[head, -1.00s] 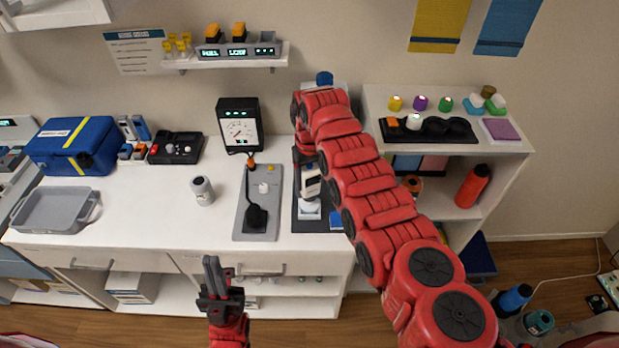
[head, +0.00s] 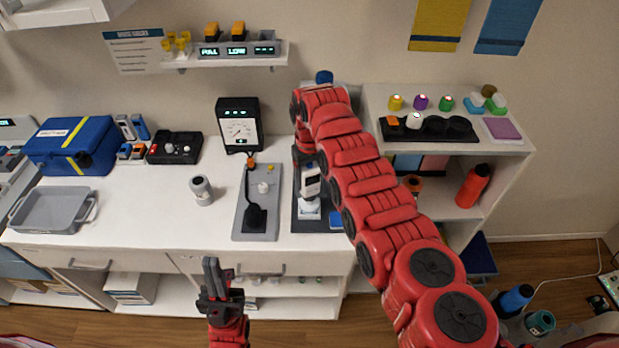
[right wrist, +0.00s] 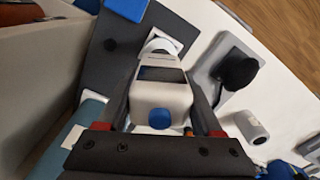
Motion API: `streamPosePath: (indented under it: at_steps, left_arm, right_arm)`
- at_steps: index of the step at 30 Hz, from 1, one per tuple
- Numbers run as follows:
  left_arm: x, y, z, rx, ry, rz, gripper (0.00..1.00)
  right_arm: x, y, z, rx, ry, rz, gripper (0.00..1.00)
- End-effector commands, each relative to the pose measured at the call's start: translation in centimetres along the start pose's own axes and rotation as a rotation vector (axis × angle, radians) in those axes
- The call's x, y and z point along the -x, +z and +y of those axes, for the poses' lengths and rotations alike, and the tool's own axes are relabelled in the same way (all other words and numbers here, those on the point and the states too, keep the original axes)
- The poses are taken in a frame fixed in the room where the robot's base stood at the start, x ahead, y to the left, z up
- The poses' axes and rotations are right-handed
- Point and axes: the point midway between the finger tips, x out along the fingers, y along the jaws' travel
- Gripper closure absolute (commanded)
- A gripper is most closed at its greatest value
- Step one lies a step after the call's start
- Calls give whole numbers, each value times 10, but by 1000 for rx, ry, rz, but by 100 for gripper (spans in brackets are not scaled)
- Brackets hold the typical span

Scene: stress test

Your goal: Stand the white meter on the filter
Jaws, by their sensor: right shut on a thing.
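The white meter (head: 311,182), with a dark screen, is upright over the dark mat at the right of the bench. It also shows in the right wrist view (right wrist: 163,98) with a blue round knob. My right gripper (right wrist: 162,85) is shut on it, a finger at each side. A white piece, seemingly the filter (head: 309,212), lies below the meter on the mat; its edge shows in the right wrist view (right wrist: 160,46). I cannot tell whether they touch. My left gripper (head: 211,270) is empty before the bench front; its finger gap is unclear.
A grey plate (head: 244,226) with a black piece lies left of the dark mat (head: 299,224). A blue block (head: 336,220) is at the mat's right. A grey-white cylinder (head: 202,190) stands further left. A gauge (head: 238,122) stands behind.

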Motion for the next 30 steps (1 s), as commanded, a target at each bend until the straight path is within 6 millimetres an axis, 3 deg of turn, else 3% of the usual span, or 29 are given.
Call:
streamPosePath:
  at_steps: [30]
  left_arm:
    - [14, 2, 1, 0, 0, 0, 100]
  right_arm:
    - [-20, 0, 0, 0, 0, 0, 96]
